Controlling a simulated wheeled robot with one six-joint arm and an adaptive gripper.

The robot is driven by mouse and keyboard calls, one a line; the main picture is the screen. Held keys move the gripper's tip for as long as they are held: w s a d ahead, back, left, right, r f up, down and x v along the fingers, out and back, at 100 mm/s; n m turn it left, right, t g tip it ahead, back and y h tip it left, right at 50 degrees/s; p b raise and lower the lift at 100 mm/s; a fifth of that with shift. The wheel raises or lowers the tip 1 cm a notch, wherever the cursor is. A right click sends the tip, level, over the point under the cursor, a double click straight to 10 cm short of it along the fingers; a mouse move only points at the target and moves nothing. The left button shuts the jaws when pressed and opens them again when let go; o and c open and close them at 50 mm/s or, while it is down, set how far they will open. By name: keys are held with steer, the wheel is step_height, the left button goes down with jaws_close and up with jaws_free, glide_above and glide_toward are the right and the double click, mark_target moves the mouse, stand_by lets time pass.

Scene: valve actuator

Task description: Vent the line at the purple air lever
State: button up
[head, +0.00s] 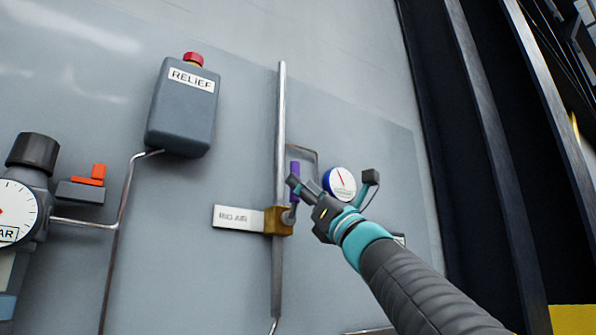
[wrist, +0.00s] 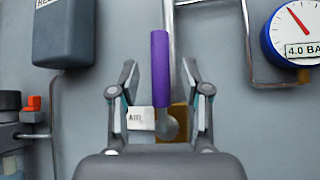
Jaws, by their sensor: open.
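The purple air lever (head: 295,181) stands upright on a brass valve body (head: 279,221) on a vertical metal pipe (head: 281,120). A white tag (head: 238,217) reading "RIG AIR" is at the valve's left. In the wrist view the lever (wrist: 160,65) rises between the two fingers of my gripper (wrist: 160,85), with a visible gap on each side. My gripper (head: 303,188) is open at the lever in the head view, coming from the lower right. The lever's lower end is partly hidden there by my gripper.
A gauge (wrist: 293,33) reading 4.0 BA, cut off, is right of the lever. A grey RELIEF box (head: 183,105) with a red cap is upper left. A regulator with a dial (head: 15,212) and an orange handle (head: 90,176) are far left. The panel between is bare.

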steer(key=shift+p+x, duration=0.45)
steer(key=shift+x, duration=0.95)
jaws_close()
